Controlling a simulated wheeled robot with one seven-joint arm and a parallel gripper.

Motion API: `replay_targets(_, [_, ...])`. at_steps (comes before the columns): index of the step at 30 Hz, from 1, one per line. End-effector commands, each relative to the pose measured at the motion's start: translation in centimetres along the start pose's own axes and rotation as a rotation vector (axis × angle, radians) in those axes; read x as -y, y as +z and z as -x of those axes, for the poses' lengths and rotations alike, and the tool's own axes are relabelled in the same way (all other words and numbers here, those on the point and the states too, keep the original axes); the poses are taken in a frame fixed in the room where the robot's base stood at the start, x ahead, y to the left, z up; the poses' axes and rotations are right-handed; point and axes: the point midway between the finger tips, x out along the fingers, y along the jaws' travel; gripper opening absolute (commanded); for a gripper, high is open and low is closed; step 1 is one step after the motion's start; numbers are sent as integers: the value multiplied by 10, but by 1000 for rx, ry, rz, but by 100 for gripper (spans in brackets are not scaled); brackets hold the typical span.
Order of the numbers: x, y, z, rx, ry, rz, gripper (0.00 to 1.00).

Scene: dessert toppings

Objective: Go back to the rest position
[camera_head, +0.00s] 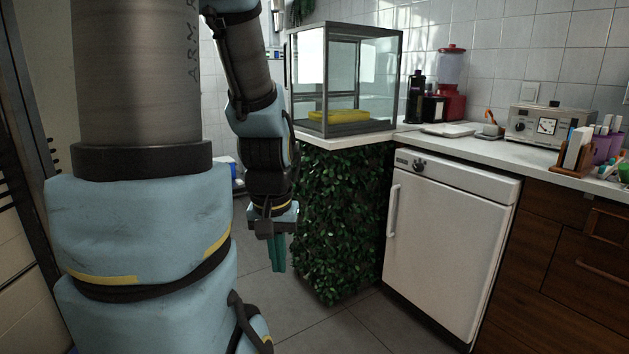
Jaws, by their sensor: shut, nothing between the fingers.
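My gripper (277,254) hangs at the end of my arm in the head view, pointing down over the floor. Its teal fingers are shut together and nothing shows between them. It is in front of the left part of a leafy green counter front, with a gap to the floor below. My thick blue and grey arm links fill the left of the view and hide what lies behind them.
A glass case (346,75) with a yellow item (339,116) stands on the counter above the leafy panel (340,225). A blender (452,85) and toaster (545,126) are on the worktop. Grey floor (325,330) is clear.

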Motion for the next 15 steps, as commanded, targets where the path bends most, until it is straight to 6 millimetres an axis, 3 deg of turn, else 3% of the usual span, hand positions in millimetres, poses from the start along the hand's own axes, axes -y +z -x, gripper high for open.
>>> replay_targets(1, [0,-3,19,0,0,-1,0])
replay_targets(5, [0,-7,44,0,0,-2,0])
replay_targets(15, [-1,-20,134,0,0,-4,0])
